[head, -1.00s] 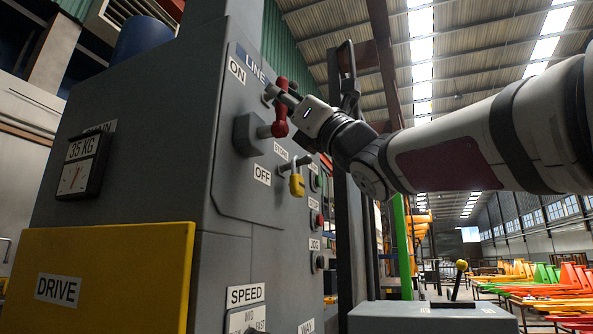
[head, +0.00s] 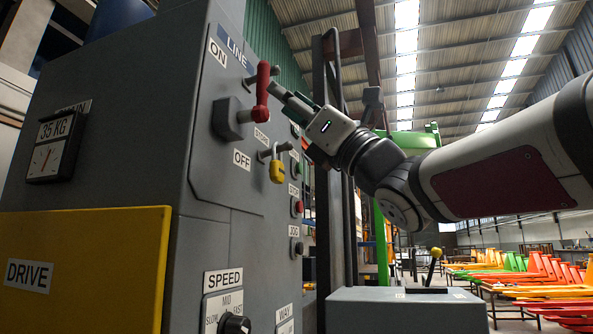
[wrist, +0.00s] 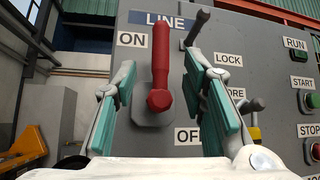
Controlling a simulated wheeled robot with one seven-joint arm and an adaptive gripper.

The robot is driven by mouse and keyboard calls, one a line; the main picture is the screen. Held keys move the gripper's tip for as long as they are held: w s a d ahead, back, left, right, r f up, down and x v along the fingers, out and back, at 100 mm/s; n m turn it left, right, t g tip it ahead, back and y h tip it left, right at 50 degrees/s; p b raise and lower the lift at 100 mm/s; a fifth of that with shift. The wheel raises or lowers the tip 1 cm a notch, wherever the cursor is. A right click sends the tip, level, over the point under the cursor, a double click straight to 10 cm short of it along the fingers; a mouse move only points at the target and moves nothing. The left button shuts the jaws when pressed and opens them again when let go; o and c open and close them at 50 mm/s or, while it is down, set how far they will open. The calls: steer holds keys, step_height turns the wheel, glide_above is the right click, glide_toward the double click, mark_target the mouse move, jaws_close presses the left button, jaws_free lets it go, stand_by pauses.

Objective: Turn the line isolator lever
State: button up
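The red lever (head: 262,92) of the line isolator stands upright on the grey cabinet front, beside the ON label and below the LINE plate. In the wrist view the red lever (wrist: 160,55) rises from its round hub, between my two fingers. My gripper (wrist: 160,85) is open, with one teal-padded finger on each side of the lever and a gap on both sides. In the head view my gripper (head: 279,92) is just right of the lever; depth there is hard to tell. The OFF label (head: 242,158) is below, partly hidden in the wrist view.
A yellow padlock (head: 277,171) hangs on a peg below right of the lever. A grey peg (wrist: 197,28) sticks out right of the lever's top. Push buttons (head: 297,207) line the cabinet's right side. A grey box with a yellow-knobbed stick (head: 436,253) stands lower right.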

steer(key=shift+v, duration=1.9)
